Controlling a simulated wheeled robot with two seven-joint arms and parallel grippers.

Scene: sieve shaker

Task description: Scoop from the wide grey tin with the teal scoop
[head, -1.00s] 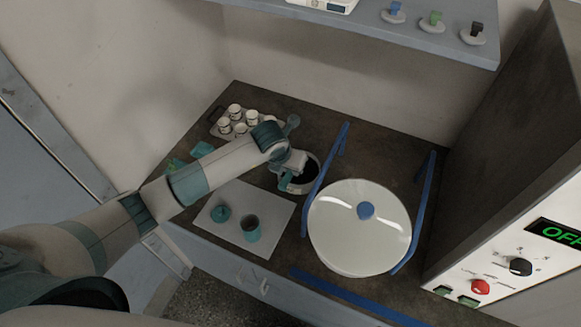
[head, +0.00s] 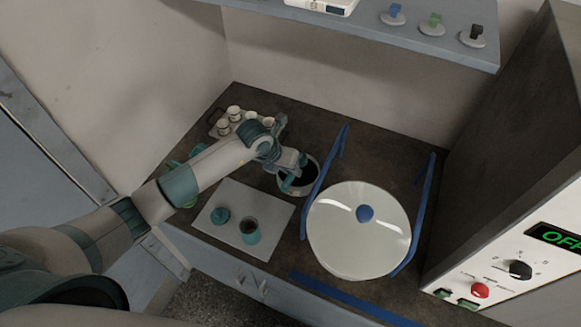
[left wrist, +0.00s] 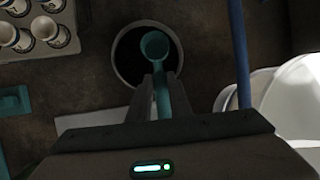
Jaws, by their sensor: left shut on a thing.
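The wide grey tin (head: 313,187) stands on the dark counter, left of the blue rail, with dark contents inside. In the left wrist view the tin's rim (left wrist: 113,58) shows as a ring around the dark inside. My left gripper (head: 291,181) is at the tin's mouth. It is shut on the teal scoop (left wrist: 155,46), whose round bowl appears over the tin's opening in the left wrist view. I cannot tell whether the bowl touches the contents. My right gripper is not in view.
A tray of small cups (left wrist: 40,30) stands behind my arm. A large white lidded pan (head: 340,240) sits between blue rails (head: 424,200). The control box (head: 520,255) reads OFF.

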